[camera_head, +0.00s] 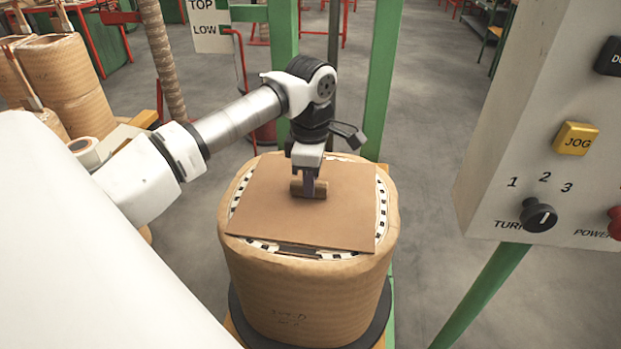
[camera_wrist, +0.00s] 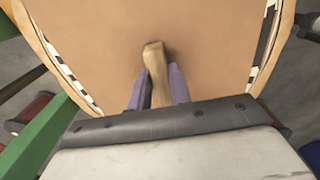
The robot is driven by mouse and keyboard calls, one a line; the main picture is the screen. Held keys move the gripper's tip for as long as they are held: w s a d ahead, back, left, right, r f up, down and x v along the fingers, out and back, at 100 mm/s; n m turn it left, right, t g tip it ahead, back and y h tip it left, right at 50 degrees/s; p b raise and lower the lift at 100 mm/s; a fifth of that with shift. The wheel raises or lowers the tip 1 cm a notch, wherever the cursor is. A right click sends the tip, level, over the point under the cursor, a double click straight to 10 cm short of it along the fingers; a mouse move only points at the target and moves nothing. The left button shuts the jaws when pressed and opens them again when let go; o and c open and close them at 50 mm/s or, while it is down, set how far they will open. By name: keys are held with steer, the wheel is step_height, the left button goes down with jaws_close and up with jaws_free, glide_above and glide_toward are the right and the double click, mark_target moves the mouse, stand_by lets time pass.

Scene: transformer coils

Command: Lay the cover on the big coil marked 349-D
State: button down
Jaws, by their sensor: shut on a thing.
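The big coil (camera_head: 308,290) stands upright, wrapped in tan paper, with a faint handwritten mark on its front that looks like 349-D. The cover (camera_head: 270,205), a flat brown square board with a small wooden handle (camera_head: 296,188), lies over the coil's top. A black-and-white patterned ring shows around its edges. The cover also fills much of the wrist view (camera_wrist: 100,45). My gripper (camera_head: 309,190) is shut on the handle, with a finger on each side of it in the wrist view (camera_wrist: 158,88). Whether the cover bears fully on the coil I cannot tell.
A grey control box (camera_head: 530,130) with a JOG button and knobs stands at the right. Green posts (camera_head: 380,80) rise just behind the coil. Other wrapped coils (camera_head: 70,75) stand at the back left, with a white roll (camera_head: 84,150) near them. Grey floor lies open behind.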

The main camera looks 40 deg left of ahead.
steer(key=shift+f, duration=0.1)
steer(key=c, duration=1.2)
jaws_free()
step_height(320, 180, up, 14)
steer(key=shift+p, duration=0.45)
steer(key=shift+s+f, duration=0.1)
steer(key=shift+f, duration=0.05)
